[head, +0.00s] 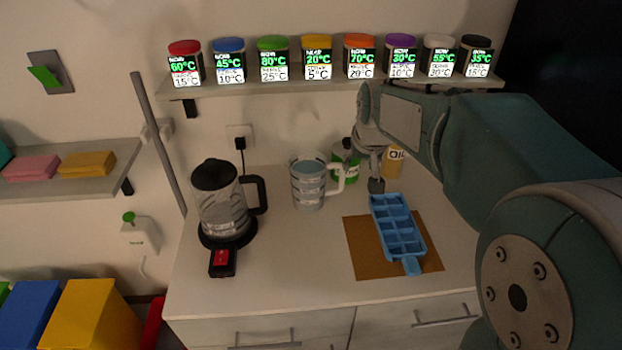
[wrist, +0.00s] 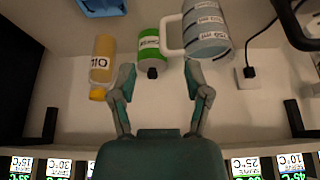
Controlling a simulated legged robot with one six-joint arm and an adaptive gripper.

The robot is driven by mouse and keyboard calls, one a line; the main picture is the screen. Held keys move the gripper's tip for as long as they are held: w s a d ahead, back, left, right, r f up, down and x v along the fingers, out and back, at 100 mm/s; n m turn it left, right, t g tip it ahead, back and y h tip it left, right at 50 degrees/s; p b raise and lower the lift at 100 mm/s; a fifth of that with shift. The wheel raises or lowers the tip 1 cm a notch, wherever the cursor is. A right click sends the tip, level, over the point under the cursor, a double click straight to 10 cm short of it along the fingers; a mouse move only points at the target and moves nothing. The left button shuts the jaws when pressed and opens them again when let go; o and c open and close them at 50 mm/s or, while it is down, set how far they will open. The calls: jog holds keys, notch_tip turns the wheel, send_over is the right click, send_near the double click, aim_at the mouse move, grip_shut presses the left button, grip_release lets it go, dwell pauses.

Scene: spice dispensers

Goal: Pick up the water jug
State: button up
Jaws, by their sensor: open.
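The water jug (head: 307,184) is a clear measuring jug with printed marks and a white handle on its right side. It stands upright on the white counter, right of the kettle. In the wrist view the jug (wrist: 207,30) is at the top, with its handle toward the picture's left. My gripper (head: 376,185) is above the counter, to the right of the jug and apart from it. In the wrist view my gripper (wrist: 158,75) has its two fingers spread with nothing held between them.
A green-labelled bottle (head: 345,160) and an oil bottle (head: 394,162) stand behind, near my gripper. A blue ice tray (head: 398,228) lies on a brown mat (head: 362,250). A shelf (head: 290,87) of spice jars hangs above.

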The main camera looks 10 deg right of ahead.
send_near(343, 172)
notch_tip(343, 172, down, 2)
jog(key=x, duration=1.1)
jog(key=shift+w+r, duration=0.1)
jog(key=shift+w, duration=0.15)
grip_shut()
jog(key=shift+r, duration=0.1)
